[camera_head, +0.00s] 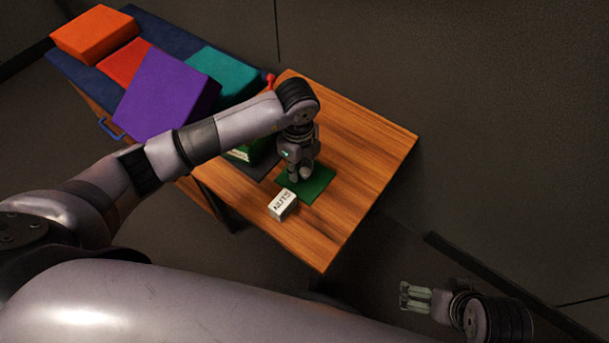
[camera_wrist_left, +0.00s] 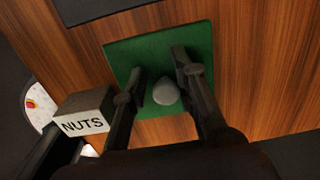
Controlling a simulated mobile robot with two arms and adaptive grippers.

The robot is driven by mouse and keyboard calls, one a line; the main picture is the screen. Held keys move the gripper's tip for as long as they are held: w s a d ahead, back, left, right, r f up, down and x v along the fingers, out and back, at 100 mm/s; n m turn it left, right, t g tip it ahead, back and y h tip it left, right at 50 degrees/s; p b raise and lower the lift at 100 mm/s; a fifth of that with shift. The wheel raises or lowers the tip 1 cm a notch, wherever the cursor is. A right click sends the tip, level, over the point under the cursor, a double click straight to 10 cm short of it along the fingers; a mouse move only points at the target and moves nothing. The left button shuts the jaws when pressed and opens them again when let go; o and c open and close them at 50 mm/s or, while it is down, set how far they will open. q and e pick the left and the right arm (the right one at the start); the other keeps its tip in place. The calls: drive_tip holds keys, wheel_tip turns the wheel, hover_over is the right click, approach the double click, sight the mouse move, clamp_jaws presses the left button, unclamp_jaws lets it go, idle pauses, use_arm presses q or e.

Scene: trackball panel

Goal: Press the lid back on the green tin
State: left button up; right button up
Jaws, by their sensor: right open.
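My left gripper (camera_head: 299,172) is low over the lid. In the left wrist view its fingers (camera_wrist_left: 160,62) stand apart on either side of the knob, with gaps showing. My right gripper (camera_head: 415,297) is open and empty, off the table at the lower right.
A white block marked NUTS (camera_head: 282,205) stands close beside the lid. A dark mat (camera_head: 262,170) lies by the tin. Orange (camera_head: 95,35), red, purple (camera_head: 165,95) and teal (camera_head: 222,75) blocks crowd the left. The table (camera_head: 365,150) is clear at right.

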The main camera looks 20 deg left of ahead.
use_arm(q)
drive_tip(key=shift+s+f, duration=0.1)
drive_tip(key=shift+f, duration=0.35)
clamp_jaws()
use_arm(e)
drive_tip(key=shift+f, duration=0.1)
use_arm(q)
drive_tip(key=shift+r, duration=0.1)
use_arm(e)
drive_tip(key=shift+w, duration=0.1)
use_arm(q)
drive_tip(key=shift+r, duration=0.6)
wheel_tip(320, 180, up, 7)
drive_tip(key=p, duration=0.2)
wheel_tip(320, 180, up, 11)
drive_tip(key=p, duration=0.3)
hover_over(299, 173)
drive_tip(key=shift+r, duration=0.55)
use_arm(e)
drive_tip(key=s+x, duration=0.1)
drive_tip(key=x, duration=0.8)
drive_tip(key=shift+f+g, duration=0.3)
drive_tip(key=shift+f, duration=0.15)
drive_tip(key=shift+s+a, duration=0.1)
